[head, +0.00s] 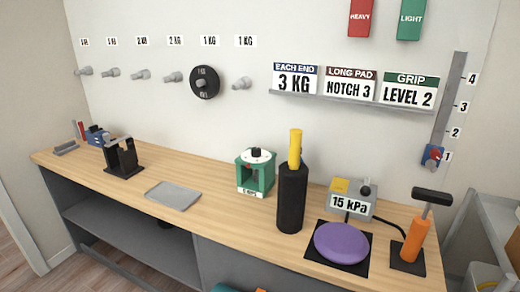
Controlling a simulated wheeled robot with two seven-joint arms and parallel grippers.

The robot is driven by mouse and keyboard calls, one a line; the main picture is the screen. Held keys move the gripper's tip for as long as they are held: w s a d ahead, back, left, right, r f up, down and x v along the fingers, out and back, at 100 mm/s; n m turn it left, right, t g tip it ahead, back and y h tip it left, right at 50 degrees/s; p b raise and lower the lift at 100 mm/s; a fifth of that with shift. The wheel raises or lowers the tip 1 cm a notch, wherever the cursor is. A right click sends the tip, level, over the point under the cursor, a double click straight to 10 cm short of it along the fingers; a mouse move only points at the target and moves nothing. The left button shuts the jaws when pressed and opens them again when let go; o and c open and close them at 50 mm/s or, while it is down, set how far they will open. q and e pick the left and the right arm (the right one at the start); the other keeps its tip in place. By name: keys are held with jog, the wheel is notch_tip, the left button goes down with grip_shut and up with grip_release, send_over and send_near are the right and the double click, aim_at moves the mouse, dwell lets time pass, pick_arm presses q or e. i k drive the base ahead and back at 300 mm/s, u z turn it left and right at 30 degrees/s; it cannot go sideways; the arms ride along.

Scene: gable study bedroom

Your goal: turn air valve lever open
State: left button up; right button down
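A grey box (352,194) with a "15 kPa" label stands on the bench at the right, behind the purple pad. A round purple pad (342,243) lies on a black square mat in front of the box. An orange hand pump (414,240) with a black T-handle stands to the right, and a dark hose runs towards it from the box. Neither gripper is in view.
A black cylinder (291,200) with a yellow top stands left of the box. A green frame (256,173), a grey tray (173,196) and a black stand (122,157) are farther left. Wall pegs hold one black disc (204,82). The bench (225,216) is clear around the tray.

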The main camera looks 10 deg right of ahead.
aim_at(365, 191)
jog(key=k, duration=0.5)
jog(key=z, duration=1.75)
jog(key=i, duration=1.1)
jog(key=u, duration=0.65)
